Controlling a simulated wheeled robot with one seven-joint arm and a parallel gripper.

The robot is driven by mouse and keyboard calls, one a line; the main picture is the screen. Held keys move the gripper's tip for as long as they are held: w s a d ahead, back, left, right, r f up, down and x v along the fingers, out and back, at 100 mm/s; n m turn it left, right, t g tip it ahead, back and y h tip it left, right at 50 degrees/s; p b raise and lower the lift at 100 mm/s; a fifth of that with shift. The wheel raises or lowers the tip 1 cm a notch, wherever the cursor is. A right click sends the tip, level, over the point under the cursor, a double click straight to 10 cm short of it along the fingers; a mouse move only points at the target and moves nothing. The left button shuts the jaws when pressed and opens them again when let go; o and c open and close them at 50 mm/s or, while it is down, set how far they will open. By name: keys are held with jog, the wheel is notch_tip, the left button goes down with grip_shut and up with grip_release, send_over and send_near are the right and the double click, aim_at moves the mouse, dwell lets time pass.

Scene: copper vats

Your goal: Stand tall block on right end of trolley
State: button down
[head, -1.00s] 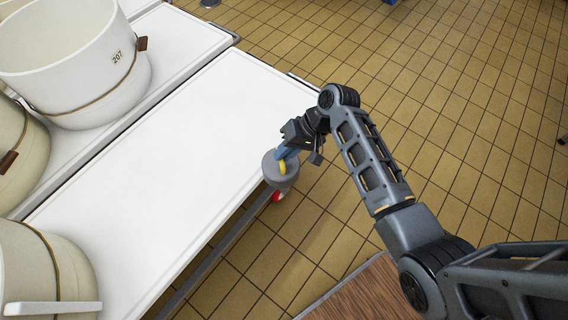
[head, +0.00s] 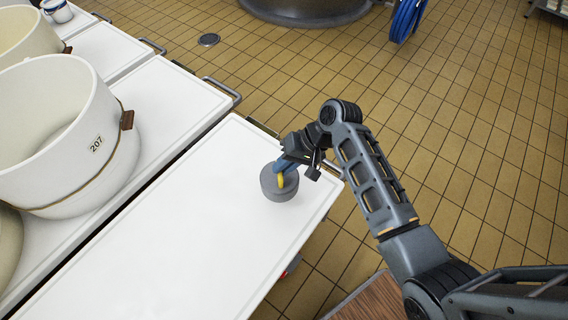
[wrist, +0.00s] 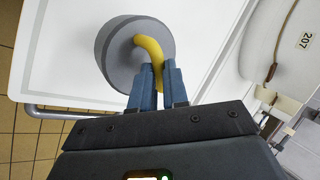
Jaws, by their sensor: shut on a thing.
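My gripper (head: 281,170) has its two blue fingers closed on the yellow curved handle (wrist: 150,48) of a short grey cylinder (head: 278,190). In the wrist view the cylinder's round grey top (wrist: 115,60) faces the camera, with the fingers (wrist: 158,80) on the handle. The cylinder is over the white trolley top (head: 200,230), near its far right end. I cannot tell whether its base touches the trolley. I see no separate tall block.
A white vat marked 207 (head: 70,140) stands on a neighbouring white trolley to the left. A metal rail (head: 222,88) ends that trolley. The trolley top around the cylinder is clear. Tiled floor (head: 470,150) lies beyond. A blue hose (head: 407,18) hangs at the back.

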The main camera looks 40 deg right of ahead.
jog(key=shift+w+d, duration=0.15)
jog(key=shift+w, duration=0.25)
jog(key=shift+f+b, duration=2.05)
jog(key=shift+b, duration=0.4)
jog(key=shift+f, duration=0.75)
jog(key=c, duration=1.1)
grip_release()
jog(key=shift+s+f, duration=0.1)
jog(key=shift+o, duration=0.2)
jog(key=shift+s+f+b, duration=0.1)
jog(key=shift+f+b, duration=0.05)
jog(key=shift+b, duration=0.15)
notch_tip(320, 180, up, 7)
jog(key=p, duration=0.7)
jog(key=shift+p, duration=0.3)
